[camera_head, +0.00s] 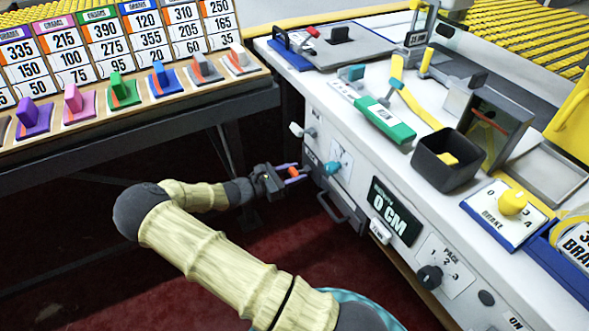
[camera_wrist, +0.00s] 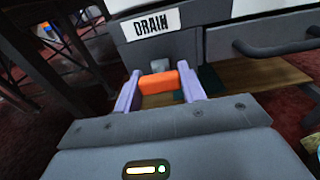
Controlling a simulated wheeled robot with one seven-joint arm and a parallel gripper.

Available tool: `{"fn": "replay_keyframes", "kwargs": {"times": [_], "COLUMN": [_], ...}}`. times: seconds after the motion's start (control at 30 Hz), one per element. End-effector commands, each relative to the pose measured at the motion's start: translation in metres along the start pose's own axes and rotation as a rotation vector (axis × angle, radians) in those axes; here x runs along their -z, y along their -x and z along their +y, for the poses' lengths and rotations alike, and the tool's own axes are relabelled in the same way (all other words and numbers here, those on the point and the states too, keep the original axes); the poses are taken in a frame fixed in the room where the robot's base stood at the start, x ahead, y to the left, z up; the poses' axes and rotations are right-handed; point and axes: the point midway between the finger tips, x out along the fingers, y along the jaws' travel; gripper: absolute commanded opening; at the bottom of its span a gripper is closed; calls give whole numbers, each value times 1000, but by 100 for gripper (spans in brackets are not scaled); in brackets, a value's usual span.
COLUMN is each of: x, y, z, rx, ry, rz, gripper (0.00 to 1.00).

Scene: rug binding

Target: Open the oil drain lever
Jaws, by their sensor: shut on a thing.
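The oil drain lever (camera_wrist: 158,82) has an orange grip and a small grey mount under the white DRAIN label (camera_wrist: 151,25). In the wrist view the lavender fingers of my gripper (camera_wrist: 160,84) stand at both ends of the orange grip, shut on it. In the head view my gripper (camera_head: 290,175) reaches the left front face of the white machine (camera_head: 340,110), and a bit of orange shows between its fingers. The gripper body partly hides the lever there. I cannot tell how far the lever is turned.
A dark grey handle (camera_head: 342,212) juts from the machine's front just right of my gripper; it also shows in the wrist view (camera_wrist: 280,45). A teal knob (camera_head: 331,168) is close by. A table with colored levers (camera_head: 120,88) stands at the left. Red floor lies below.

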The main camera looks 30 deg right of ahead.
Motion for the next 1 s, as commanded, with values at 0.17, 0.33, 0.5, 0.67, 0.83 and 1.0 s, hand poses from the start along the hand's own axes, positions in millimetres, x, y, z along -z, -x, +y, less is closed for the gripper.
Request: {"fn": "replay_keyframes", "kwargs": {"times": [0.17,0.33,0.5,0.67,0.83,1.0], "x": [-8,-11,-14,-17,-20,-19], "y": [-1,-2,-4,-4,-5,-4], "z": [-1,-1,-1,-1,0,1], "rx": [3,4,5,4,2,-4], "ry": [1,0,-1,-1,-1,0], "rz": [61,119,179,238,304,346], "gripper": [17,17,17,17,17,17]}}
